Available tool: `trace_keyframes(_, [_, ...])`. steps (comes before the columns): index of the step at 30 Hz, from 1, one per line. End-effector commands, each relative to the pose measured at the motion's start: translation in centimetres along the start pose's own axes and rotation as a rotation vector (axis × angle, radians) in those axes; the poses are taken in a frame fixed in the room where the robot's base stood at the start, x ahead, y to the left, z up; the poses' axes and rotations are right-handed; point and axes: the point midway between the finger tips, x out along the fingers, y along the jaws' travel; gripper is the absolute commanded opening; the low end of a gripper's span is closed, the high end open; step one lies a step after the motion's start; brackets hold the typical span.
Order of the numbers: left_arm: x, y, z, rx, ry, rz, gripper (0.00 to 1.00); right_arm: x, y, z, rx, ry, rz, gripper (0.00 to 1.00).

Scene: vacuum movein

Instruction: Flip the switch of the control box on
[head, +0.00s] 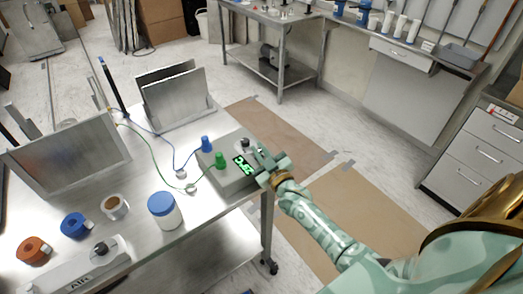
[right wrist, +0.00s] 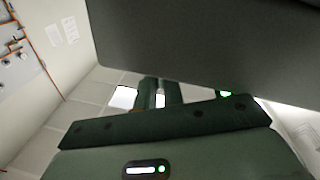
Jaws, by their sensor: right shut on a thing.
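The grey control box (head: 228,182) sits at the right edge of the metal table, with a blue plug (head: 207,144) and a green plug (head: 220,160) on top. A small green display (head: 243,164) is lit on it; I cannot read it surely. My right gripper (head: 260,158) is at the right end of the box, beside the display, shut on what appears to be the switch, which the fingers mostly hide. In the right wrist view, the fingers (right wrist: 158,93) are close together under the dark box side (right wrist: 210,45). My left gripper is not in view.
On the table (head: 140,195) are a white jar with a blue lid (head: 164,210), several tape rolls, a tilted metal panel (head: 70,153), an upright metal holder (head: 175,97) and green and blue cables to the box. Brown floor sheeting lies right of the table.

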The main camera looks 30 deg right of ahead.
Motion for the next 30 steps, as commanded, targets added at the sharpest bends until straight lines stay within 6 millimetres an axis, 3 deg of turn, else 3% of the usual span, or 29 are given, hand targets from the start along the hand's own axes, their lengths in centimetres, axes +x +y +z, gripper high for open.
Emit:
trace_keyframes(9, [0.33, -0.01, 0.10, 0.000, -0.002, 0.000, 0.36, -0.12, -0.47, 0.13, -0.133, 0.017, -0.009, 0.00])
trace_keyframes(26, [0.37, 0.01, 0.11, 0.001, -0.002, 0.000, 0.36, -0.15, -0.58, 0.14, -0.164, 0.022, -0.011, 0.00])
trace_keyframes(27, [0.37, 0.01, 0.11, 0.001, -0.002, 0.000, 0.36, -0.16, -0.58, 0.14, -0.164, 0.022, -0.012, 0.15])
trace_keyframes(28, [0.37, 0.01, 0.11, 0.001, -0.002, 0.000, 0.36, -0.15, -0.58, 0.13, -0.164, 0.022, -0.012, 0.23])
trace_keyframes(30, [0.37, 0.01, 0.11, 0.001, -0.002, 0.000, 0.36, -0.15, -0.57, 0.13, -0.163, 0.022, -0.011, 0.23])
